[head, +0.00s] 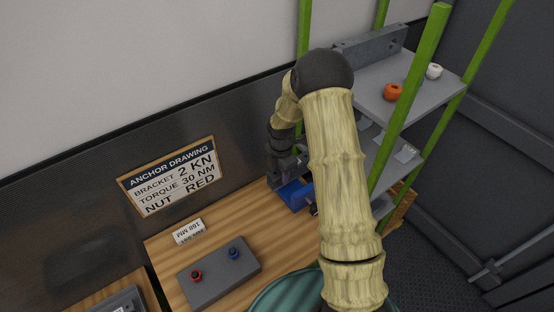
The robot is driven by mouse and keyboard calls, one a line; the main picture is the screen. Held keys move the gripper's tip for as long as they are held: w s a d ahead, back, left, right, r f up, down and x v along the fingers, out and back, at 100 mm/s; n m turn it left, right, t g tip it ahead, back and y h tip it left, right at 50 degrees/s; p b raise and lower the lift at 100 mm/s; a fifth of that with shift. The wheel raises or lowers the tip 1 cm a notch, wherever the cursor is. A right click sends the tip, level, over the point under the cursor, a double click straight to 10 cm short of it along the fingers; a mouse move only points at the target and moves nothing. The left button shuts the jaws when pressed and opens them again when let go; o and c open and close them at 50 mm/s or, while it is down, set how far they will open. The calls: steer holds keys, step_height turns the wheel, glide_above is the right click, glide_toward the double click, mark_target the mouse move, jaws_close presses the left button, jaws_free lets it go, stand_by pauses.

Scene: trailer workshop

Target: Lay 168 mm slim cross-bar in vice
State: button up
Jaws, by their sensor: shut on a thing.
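The blue vice (294,195) stands on the wooden bench near the back wall, partly hidden by my arm. My gripper (292,166) is down at the vice, at the end of my bent arm. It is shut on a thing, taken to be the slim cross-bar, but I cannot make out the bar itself. Dark grey parts of gripper and vice run together here, so I cannot tell whether the bar lies between the jaws or above them.
A small label block (188,232) and a grey box with red and blue knobs (220,273) sit on the bench (165,250). A sign (168,176) leans at the wall. A green-posted shelf rack (415,90) holds an orange ring, a white ring and a grey bracket.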

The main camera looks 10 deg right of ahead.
steer(key=shift+w, duration=0.5)
steer(key=shift+s, duration=0.15)
steer(key=shift+f+b, duration=1.1)
steer(key=shift+f, duration=0.55)
steer(key=shift+a+f+b, duration=0.1)
steer(key=shift+f+b, duration=0.3)
steer(key=shift+f, duration=0.15)
steer(key=f+b, duration=0.3)
steer(key=f, duration=0.3)
steer(key=shift+d+b, duration=0.2)
steer(key=shift+b, duration=0.2)
steer(key=shift+a+f+b, duration=0.1)
steer(key=shift+f+b, duration=0.25)
steer(key=shift+f, duration=0.25)
